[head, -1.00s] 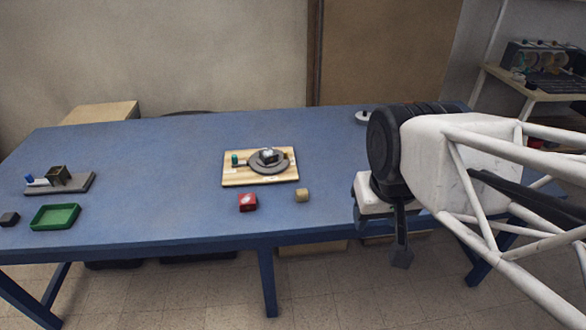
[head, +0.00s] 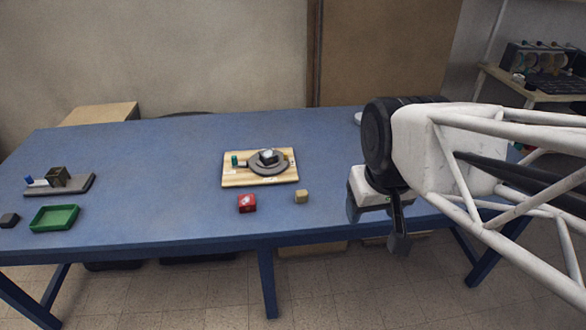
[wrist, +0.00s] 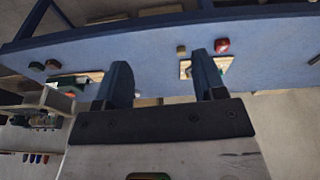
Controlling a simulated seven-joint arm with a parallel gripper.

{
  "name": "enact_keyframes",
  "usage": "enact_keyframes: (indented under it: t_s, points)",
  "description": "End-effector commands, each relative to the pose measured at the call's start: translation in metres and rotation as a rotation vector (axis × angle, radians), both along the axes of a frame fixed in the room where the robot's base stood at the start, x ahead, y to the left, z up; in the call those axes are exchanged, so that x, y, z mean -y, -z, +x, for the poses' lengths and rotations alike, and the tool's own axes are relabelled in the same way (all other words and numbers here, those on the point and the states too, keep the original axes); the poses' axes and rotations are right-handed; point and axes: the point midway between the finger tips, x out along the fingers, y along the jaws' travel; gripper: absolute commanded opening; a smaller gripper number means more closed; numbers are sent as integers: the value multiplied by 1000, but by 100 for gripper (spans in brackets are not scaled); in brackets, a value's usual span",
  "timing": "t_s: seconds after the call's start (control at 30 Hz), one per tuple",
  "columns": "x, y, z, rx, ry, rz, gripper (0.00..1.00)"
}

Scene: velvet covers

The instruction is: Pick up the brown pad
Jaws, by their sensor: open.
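I cannot tell for certain which thing is the brown pad. Two small brown lumps lie close together on the table in the wrist view, one (wrist: 53,64) beside the other (wrist: 36,66); my arm seems to hide them in the head view. A tan-brown cube (head: 301,196) sits near the table's front edge, right of a red block (head: 247,203); the cube also shows in the wrist view (wrist: 181,49). My gripper (head: 376,226) is open and empty at the table's front edge, right of the cube and apart from it. Its two fingers show in the wrist view (wrist: 160,66).
A wooden board (head: 230,181) with a dark round plate stands mid-table. At the left are a green tray (head: 55,218), a dark block (head: 9,219) and a grey base (head: 82,187) carrying a brown box (head: 57,177). Blue tabletop (head: 150,165) is clear between them.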

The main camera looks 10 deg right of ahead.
Motion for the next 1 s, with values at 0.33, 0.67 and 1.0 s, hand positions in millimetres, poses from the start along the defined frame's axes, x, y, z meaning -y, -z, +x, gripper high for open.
enact_keyframes:
  t_s: [0.33,0.67,1.0]
  points:
    - [-5,10,67,-40,-239,-45,64]
    - [-12,32,137,-75,-498,-87,64]
    - [-22,69,208,-109,-767,-121,64]
